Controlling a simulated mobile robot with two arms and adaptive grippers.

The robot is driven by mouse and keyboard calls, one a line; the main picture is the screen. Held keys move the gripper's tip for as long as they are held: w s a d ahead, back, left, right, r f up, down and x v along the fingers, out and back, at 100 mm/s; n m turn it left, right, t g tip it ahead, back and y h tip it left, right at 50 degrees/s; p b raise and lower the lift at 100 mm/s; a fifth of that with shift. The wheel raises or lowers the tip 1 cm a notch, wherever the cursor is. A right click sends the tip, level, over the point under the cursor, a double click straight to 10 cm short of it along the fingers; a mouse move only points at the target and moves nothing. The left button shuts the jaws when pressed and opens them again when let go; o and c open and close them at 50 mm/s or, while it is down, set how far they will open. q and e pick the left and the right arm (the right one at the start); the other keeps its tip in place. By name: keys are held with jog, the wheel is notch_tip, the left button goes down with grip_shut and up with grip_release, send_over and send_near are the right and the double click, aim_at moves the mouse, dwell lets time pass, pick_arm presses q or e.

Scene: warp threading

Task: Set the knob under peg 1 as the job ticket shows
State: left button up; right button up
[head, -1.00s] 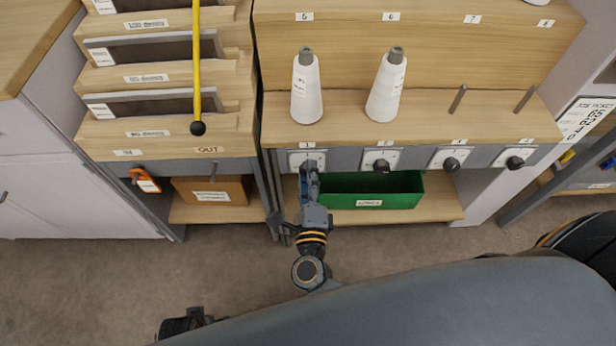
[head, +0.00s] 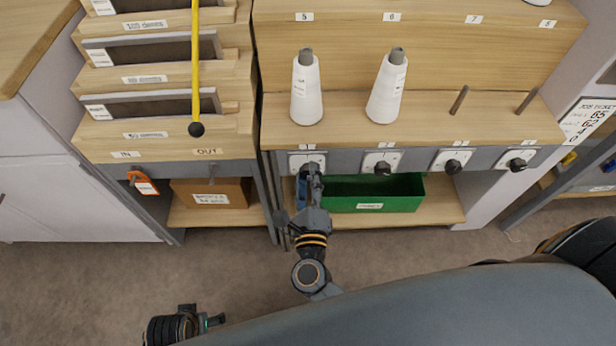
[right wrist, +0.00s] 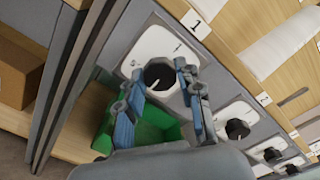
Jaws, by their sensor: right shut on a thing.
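The knob under peg 1 (right wrist: 159,76) is black and round with a white pointer mark, on a white dial plate (right wrist: 150,50). My right gripper (right wrist: 161,70) has its fingers on both sides of this knob and is shut on it. In the head view my right gripper (head: 311,170) hides the knob and part of its plate (head: 296,160). The job ticket (head: 585,125) is a white sheet at the right edge, cut off, with large figures that look like 65 and 62. My left gripper (head: 187,325) shows only partly at the bottom left; its jaws are unclear.
White cones (head: 307,88) (head: 387,85) stand on pegs 1 and 2. More knobs (head: 382,167) (head: 453,166) (head: 517,163) sit to the right. A green bin (head: 400,190) is below. A yellow rod (head: 196,70) hangs at left, before stacked trays.

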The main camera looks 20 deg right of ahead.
jog(key=o, duration=1.1)
jog(key=shift+o, duration=0.2)
jog(key=v, duration=1.2)
